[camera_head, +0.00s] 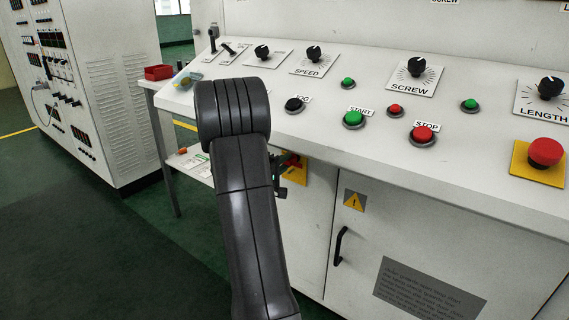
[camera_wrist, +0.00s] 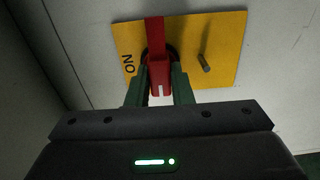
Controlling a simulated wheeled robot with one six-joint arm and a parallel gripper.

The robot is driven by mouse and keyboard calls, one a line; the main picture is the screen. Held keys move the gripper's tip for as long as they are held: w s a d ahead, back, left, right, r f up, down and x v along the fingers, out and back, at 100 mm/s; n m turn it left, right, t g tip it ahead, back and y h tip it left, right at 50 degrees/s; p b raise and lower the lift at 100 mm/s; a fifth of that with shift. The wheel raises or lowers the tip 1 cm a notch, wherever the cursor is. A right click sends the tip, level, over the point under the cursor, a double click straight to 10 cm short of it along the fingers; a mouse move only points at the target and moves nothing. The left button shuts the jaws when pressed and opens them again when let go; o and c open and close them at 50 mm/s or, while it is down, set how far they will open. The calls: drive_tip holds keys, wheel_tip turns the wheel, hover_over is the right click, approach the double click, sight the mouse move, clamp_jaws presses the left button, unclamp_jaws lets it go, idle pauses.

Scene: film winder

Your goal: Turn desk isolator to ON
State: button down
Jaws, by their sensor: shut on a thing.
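The desk isolator is a red handle (camera_wrist: 157,50) on a yellow plate (camera_wrist: 222,35), in the wrist view. The plate carries the word ON at its left and a small peg (camera_wrist: 206,62) at the right of the handle. My gripper (camera_wrist: 160,88) is shut on the red handle, one finger on each side of it. In the wrist view the handle runs from the top of the picture down between the fingers. In the head view the isolator's yellow plate (camera_head: 296,176) shows on the front of the desk below the controls, and my arm partly hides it.
The sloping desk top above holds a black SPEED knob (camera_head: 314,54), a green START button (camera_head: 353,119), a red STOP button (camera_head: 424,133) and a red mushroom button (camera_head: 545,152) on yellow. A black door handle (camera_head: 340,245) stands out below. Floor at the left is clear.

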drive_tip(key=shift+m, duration=0.3)
drive_tip(key=m+p, duration=0.4)
drive_tip(key=m, duration=0.8)
drive_tip(key=shift+f+m+b, duration=0.1)
drive_tip(key=shift+m+b, duration=0.2)
drive_tip(key=shift+b, duration=0.1)
drive_tip(key=shift+m+b, duration=0.7)
drive_tip(key=shift+m, duration=1.5)
drive_tip(key=c, duration=1.3)
unclamp_jaws()
drive_tip(key=shift+s+a, duration=0.1)
